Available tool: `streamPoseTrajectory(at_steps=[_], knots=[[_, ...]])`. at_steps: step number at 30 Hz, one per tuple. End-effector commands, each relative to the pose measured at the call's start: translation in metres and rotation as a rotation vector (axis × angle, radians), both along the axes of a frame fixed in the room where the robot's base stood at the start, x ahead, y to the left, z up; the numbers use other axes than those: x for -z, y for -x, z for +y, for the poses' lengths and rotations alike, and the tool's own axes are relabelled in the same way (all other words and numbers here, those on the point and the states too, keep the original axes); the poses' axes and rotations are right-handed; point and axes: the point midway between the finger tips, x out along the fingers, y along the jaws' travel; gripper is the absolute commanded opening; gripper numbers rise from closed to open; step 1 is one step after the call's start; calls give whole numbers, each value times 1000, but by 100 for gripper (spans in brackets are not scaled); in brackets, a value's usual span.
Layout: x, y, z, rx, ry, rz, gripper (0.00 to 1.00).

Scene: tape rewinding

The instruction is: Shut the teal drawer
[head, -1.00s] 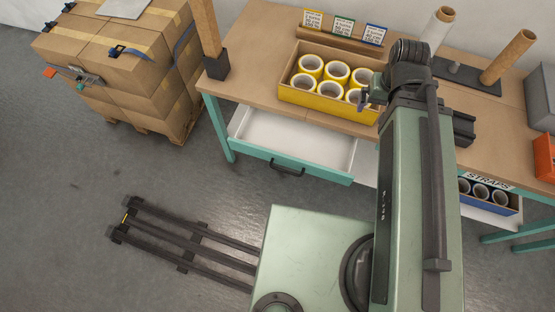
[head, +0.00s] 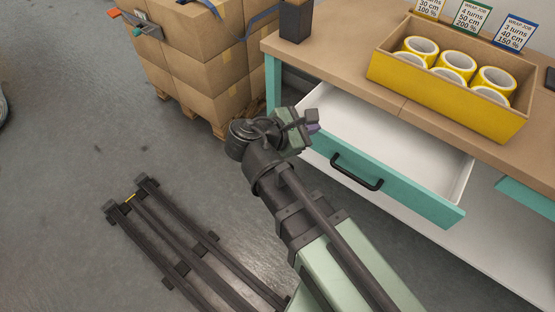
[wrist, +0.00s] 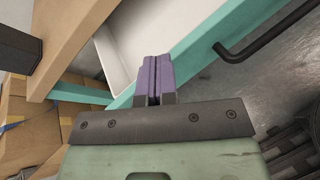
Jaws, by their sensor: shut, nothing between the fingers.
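The teal drawer (head: 400,188) is pulled out from under the workbench, and its white inside is empty. A black bar handle (head: 357,172) is on its teal front. My gripper (head: 313,121) is at the drawer's left front corner in the head view. In the wrist view, the purple fingers of my gripper (wrist: 153,75) are shut together with nothing between them, over the drawer front's top edge. The drawer (wrist: 198,48) and its handle (wrist: 270,32) also show there, to the right of the fingers. Whether the fingers touch the drawer cannot be told.
The workbench (head: 345,60) carries a yellow box (head: 445,98) of tape rolls and several small cards. A dark post base (head: 296,20) stands at its left corner. Stacked cartons (head: 200,65) on a pallet stand at left. Dark forks (head: 185,240) lie low over open floor.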

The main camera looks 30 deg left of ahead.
Motion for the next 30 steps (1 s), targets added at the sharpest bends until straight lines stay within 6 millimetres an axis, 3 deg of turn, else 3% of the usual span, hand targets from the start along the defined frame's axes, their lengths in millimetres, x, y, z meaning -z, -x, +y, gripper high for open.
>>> streamPoseTrajectory(at_steps=[1,3,7,11,16,20,30], knots=[[49,24,34,-108,97,-41,0],[62,57,69,-228,234,-105,0],[68,104,107,-356,403,-201,0],[61,121,118,-391,458,-237,0],[57,116,117,-391,459,-237,0],[57,99,114,-388,458,-235,0],[57,26,103,-386,457,-235,0]])
